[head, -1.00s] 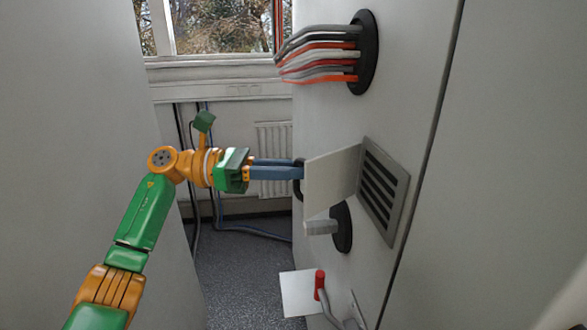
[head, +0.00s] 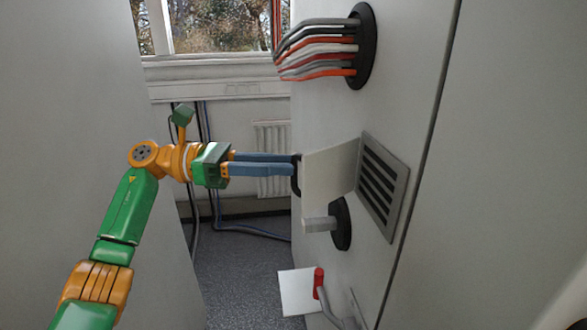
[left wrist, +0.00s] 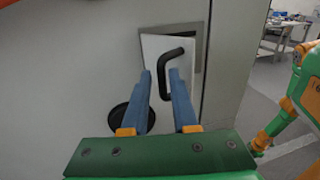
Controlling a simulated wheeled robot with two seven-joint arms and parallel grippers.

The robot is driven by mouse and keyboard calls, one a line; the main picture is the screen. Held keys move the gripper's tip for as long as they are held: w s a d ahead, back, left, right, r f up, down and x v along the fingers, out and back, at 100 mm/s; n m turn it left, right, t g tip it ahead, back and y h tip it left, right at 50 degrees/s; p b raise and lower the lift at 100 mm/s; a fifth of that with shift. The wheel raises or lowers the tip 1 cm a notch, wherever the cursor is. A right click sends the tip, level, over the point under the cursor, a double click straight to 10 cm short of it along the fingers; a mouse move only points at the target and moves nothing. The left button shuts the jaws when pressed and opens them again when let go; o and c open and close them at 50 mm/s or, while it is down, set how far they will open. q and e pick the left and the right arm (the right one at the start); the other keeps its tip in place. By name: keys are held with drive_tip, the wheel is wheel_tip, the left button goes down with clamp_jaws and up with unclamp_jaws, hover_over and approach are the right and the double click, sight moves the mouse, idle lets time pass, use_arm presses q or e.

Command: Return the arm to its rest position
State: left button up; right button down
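My left gripper (head: 292,164) is in the middle of the head view, its blue fingers pointing right at the black handle of the open white flap (head: 330,172). The fingers are apart, with a clear gap between them in the left wrist view (left wrist: 160,74). There the black handle (left wrist: 165,75) stands on the flap, beyond and between the fingertips. I see no firm contact, but the tips are close to it. My left arm (head: 128,205) reaches in from the lower left. My right gripper is not in view.
The grey cabinet carries a cable bundle (head: 318,52), a vent grille (head: 382,185), a grey lever (head: 321,225) on a black disc, and a red-topped bent handle (head: 319,280) by a white plate (head: 297,292). A pale wall stands at left. Floor (head: 235,285) between is clear.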

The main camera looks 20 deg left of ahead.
use_arm(q)
drive_tip(key=v, duration=0.4)
drive_tip(key=shift+a, duration=0.1)
drive_tip(key=shift+f, duration=0.1)
